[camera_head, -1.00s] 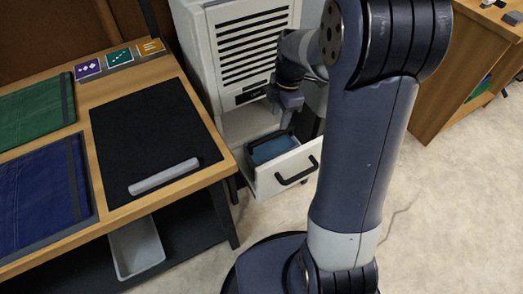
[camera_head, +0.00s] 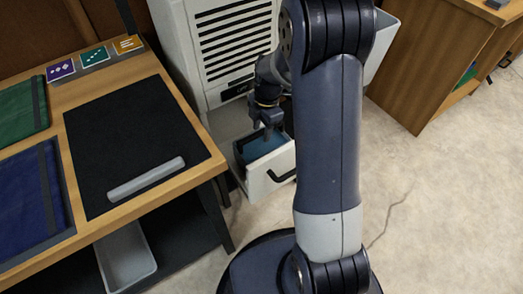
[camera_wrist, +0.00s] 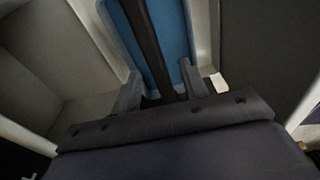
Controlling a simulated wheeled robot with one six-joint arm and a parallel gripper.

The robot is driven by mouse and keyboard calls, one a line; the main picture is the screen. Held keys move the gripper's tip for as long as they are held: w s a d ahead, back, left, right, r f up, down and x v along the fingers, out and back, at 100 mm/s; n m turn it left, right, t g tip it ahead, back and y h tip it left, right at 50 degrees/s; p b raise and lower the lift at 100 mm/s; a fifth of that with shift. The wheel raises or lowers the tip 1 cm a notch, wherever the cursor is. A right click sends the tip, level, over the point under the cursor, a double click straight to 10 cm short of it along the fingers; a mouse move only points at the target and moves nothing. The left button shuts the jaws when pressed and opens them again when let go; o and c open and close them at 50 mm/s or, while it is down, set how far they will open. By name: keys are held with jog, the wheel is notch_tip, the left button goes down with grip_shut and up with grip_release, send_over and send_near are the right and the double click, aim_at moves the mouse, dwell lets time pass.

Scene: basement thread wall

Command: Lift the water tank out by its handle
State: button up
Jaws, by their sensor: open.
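The blue water tank (camera_head: 258,149) sits in the pulled-out white drawer (camera_head: 266,185) at the bottom of a white slatted machine (camera_head: 236,50). The tank also shows in the wrist view (camera_wrist: 176,35). Its dark handle bar (camera_wrist: 151,40) runs across the blue there. My gripper (camera_head: 266,134) points down, low over the tank. In the wrist view its two open fingers (camera_wrist: 160,78) lie on either side of the bar. I cannot tell whether either finger touches it. The drawer has its own black pull on the front.
A wooden table (camera_head: 205,168) with a black mat (camera_head: 135,135) and a grey bar (camera_head: 146,178) stands close on the left. A grey bin (camera_head: 127,258) is beneath it. A wooden cabinet (camera_head: 425,70) stands at right. Bare floor lies in front of the drawer.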

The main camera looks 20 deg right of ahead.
jog(key=shift+s+a+f, duration=0.1)
jog(key=shift+f, duration=0.85)
jog(key=shift+r, duration=0.1)
grip_shut()
